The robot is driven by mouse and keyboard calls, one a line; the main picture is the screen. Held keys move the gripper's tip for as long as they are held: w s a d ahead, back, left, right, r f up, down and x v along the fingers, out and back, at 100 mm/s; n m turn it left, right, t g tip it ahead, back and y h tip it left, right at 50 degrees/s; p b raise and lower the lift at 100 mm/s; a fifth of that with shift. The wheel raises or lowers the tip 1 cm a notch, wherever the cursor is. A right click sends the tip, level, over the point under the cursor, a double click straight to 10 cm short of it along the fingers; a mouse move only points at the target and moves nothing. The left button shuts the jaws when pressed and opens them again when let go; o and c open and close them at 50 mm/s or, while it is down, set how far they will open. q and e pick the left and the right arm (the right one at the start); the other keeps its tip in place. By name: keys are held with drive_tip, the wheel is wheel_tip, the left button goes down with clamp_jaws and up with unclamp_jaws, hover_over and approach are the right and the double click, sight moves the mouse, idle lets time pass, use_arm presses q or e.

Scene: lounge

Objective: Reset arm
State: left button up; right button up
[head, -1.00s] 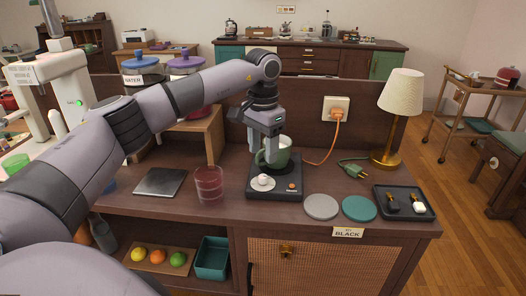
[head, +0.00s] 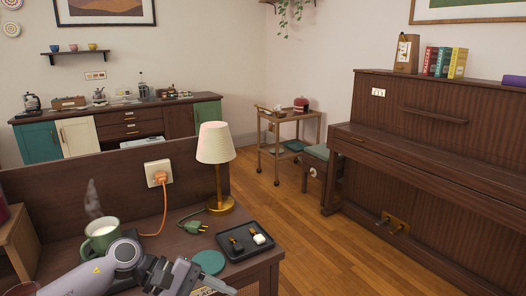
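My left arm comes in low at the left, and its gripper (head: 208,284) points right over the front of the brown cabinet top (head: 180,222). Its fingertips are small and partly cut by the bottom edge, so I cannot tell whether they are open or shut. A green mug (head: 97,244) with pale contents stands upright behind the arm, apart from the gripper, with steam above it. My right gripper is not in view.
A teal coaster (head: 209,261) and a black tray (head: 232,252) with small items lie near the gripper. Open floor (head: 290,215) lies to the right, before a piano (head: 440,160).

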use_arm(q)
drive_tip(key=s+d+r+n+t+h, duration=0.25)
drive_tip(key=d+n+h, duration=0.35)
drive_tip(key=n, duration=0.5)
drive_tip(key=s+a+f+n+t+y+p, duration=0.1)
drive_tip(key=a+f+n+t+y, duration=0.3)
drive_tip(key=n, duration=0.8)
drive_tip(key=s+a+f+n+t+y, duration=0.1)
drive_tip(key=a+f+n+t+y, duration=0.3)
drive_tip(key=n, duration=0.8)
drive_tip(key=s+a+f+n+t+y+p, duration=0.15)
drive_tip(key=n+t, duration=0.45)
drive_tip(key=n, duration=0.6)
drive_tip(key=s+a+f+n+g+y, duration=0.5)
drive_tip(key=s+f+n, duration=0.6)
drive_tip(key=n, duration=0.4)
drive_tip(key=s+a+y, duration=0.1)
drive_tip(key=a, duration=0.1)
drive_tip(key=shift+s+a, duration=0.35)
drive_tip(key=shift+g, duration=0.25)
